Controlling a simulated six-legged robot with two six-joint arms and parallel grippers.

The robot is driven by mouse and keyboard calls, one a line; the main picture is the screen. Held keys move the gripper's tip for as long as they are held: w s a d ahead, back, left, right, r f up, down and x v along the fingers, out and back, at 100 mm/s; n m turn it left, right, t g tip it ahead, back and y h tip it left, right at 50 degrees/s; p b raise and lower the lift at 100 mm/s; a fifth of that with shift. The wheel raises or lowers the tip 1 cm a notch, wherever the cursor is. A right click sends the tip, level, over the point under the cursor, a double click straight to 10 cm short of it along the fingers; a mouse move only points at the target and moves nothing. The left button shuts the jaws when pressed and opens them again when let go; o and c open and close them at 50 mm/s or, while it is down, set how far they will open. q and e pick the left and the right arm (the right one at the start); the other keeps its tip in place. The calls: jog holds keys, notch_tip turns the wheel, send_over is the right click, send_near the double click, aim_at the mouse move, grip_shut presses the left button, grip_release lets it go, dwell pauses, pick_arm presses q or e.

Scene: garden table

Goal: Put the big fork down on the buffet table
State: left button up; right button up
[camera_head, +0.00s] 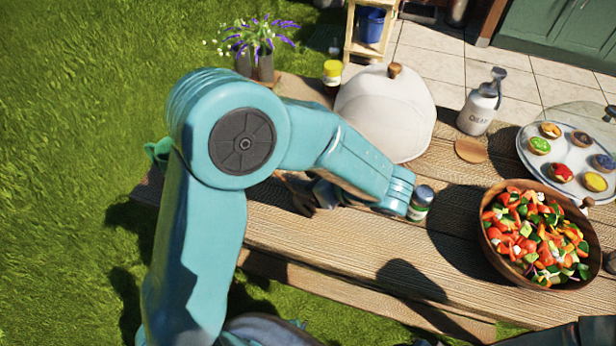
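I cannot make out the big fork in this view. The wooden buffet table (330,248) runs across the middle of the head view. My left arm comes in from the lower left, bends at the elbow and reaches over the table. My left gripper (313,192) shows as dark parts low over the planks, partly hidden under the forearm. Its fingers are not clear, so I cannot tell whether it is open or shut, or holds anything. My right gripper is not in view.
A jar (421,198) stands beside my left wrist. Front planks are mostly clear.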

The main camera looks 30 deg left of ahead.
pick_arm(q)
jog(key=shift+r, duration=0.2)
jog(key=v, duration=1.2)
jog(key=shift+p, duration=0.35)
jog(key=shift+s+f, duration=0.1)
